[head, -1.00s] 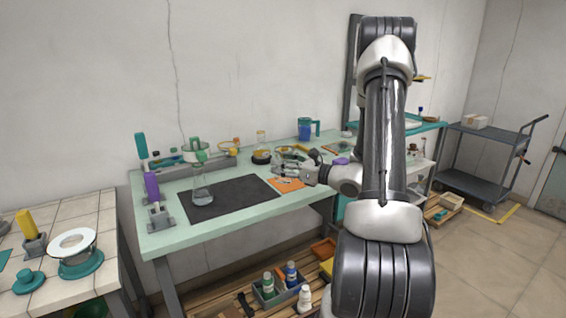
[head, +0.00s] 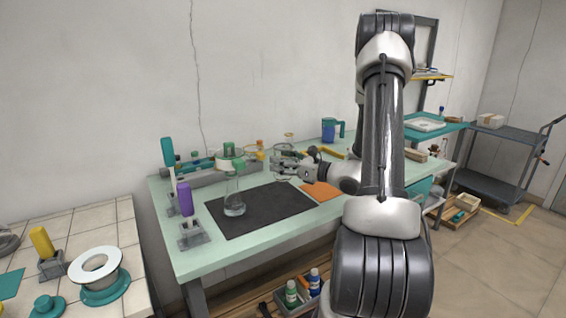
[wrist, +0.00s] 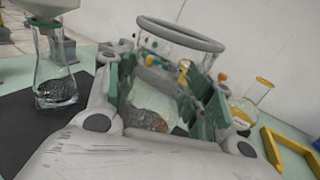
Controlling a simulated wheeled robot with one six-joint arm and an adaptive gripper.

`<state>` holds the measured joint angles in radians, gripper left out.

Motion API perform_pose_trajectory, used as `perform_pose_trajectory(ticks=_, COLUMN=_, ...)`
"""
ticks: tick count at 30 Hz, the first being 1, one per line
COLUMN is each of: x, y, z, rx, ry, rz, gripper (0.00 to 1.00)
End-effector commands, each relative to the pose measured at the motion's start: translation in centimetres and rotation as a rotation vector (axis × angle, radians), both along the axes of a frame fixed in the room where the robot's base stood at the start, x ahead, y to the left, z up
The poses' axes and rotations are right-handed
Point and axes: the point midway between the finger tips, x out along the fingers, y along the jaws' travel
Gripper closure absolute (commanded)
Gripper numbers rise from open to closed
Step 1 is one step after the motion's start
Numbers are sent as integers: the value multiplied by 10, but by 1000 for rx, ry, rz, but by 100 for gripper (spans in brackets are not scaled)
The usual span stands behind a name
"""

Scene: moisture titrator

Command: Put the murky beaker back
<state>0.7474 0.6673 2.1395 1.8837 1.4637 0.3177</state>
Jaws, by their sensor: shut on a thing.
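The murky beaker (wrist: 155,103) is a clear glass vessel with a thick grey rim and cloudy, brownish contents low inside. In the wrist view it sits between the green pads of my gripper (wrist: 168,92), which is shut on it. The beaker leans in that picture. In the head view my gripper (head: 284,164) is over the bench near the back right corner of the black mat (head: 270,210).
A conical flask (head: 235,206) stands on the mat's left part; it also shows in the wrist view (wrist: 55,88). A yellow-collared flask (wrist: 245,108) and yellow bracket (wrist: 290,150) are to the right. An orange mat (head: 321,191) lies beside the black mat. The mat's front is clear.

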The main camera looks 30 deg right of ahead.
Motion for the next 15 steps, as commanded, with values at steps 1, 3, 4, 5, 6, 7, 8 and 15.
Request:
perform_pose_trajectory(ticks=1, x=0, y=0, z=0, rx=0, ry=0, rz=0, gripper=100)
perform_pose_trajectory(ticks=3, x=0, y=0, z=0, rx=0, ry=0, rz=0, gripper=100)
perform_pose_trajectory(ticks=4, x=0, y=0, z=0, rx=0, ry=0, rz=0, gripper=100)
perform_pose_trajectory(ticks=5, x=0, y=0, z=0, rx=0, ry=0, rz=0, gripper=100)
perform_pose_trajectory(ticks=6, x=0, y=0, z=0, rx=0, ry=-1, rz=0, gripper=100)
perform_pose_trajectory(ticks=7, x=0, y=0, z=0, rx=0, ry=0, rz=0, gripper=100)
perform_pose_trajectory(ticks=8, x=0, y=0, z=0, rx=0, ry=0, rz=0, gripper=100)
perform_pose_trajectory(ticks=15, x=-1, y=-1, z=-9, rx=-1, ry=3, rz=-2, gripper=100)
